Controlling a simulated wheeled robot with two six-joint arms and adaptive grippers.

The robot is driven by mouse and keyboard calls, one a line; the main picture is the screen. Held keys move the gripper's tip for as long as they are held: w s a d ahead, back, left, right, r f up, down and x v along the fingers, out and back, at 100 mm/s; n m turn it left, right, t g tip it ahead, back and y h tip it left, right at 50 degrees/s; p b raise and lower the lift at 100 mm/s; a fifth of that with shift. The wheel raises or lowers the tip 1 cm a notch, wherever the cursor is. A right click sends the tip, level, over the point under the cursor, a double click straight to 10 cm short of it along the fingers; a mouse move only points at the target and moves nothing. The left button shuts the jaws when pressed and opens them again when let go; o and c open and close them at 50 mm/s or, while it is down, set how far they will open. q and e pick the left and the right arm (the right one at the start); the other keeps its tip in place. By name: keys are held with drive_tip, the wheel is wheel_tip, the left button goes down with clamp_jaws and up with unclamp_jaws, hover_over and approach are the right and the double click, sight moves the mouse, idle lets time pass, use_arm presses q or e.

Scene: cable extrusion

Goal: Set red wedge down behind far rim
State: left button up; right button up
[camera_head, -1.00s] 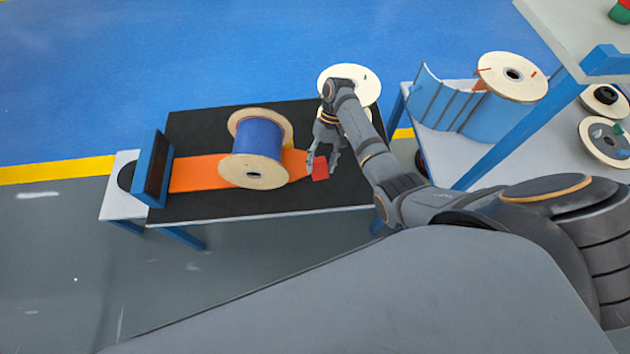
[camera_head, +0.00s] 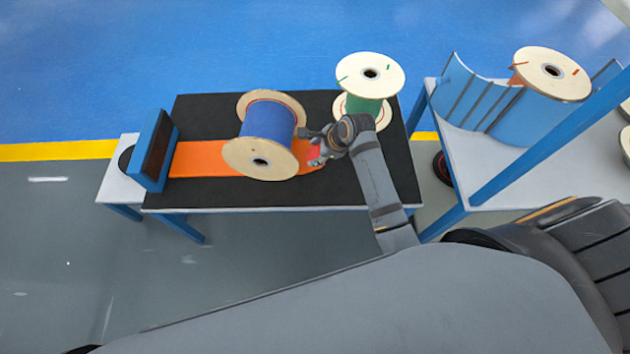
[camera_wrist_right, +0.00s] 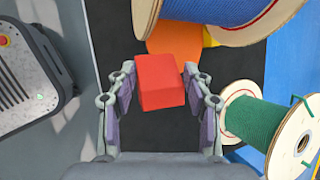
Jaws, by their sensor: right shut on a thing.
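My right gripper (camera_head: 317,148) is shut on the red wedge (camera_wrist_right: 160,82), which sits between both fingers in the right wrist view. In the head view the gripper mostly hides the wedge, just right of the blue reel (camera_head: 268,121). The reel lies on its side on the orange strip (camera_head: 198,160). Its near rim (camera_head: 244,157) and far rim (camera_head: 292,103) are pale discs. In the wrist view the reel's rims and blue winding (camera_wrist_right: 215,10) are ahead of the wedge, apart from it. A yellow piece (camera_wrist_right: 210,39) shows beside the reel there. My left gripper is out of view.
A green reel (camera_head: 364,108) stands upright at the right back of the black table top (camera_head: 270,192). A blue upright block (camera_head: 155,150) stands at the left end. A shelf with a blue cradle and another reel (camera_head: 552,72) stands at right. Black surface is bare behind the strip.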

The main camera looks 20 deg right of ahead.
wheel_tip(320, 180, down, 12)
drive_tip(key=shift+r+b, duration=0.2)
drive_tip(key=shift+b, duration=0.9)
wheel_tip(320, 180, down, 4)
drive_tip(key=shift+f+b, duration=0.2)
drive_tip(key=shift+b, duration=0.45)
drive_tip(key=o, duration=1.4)
drive_tip(key=shift+o, duration=0.2)
drive_tip(key=shift+r, duration=0.1)
drive_tip(key=p+v, duration=0.3)
drive_tip(key=v, duration=0.9)
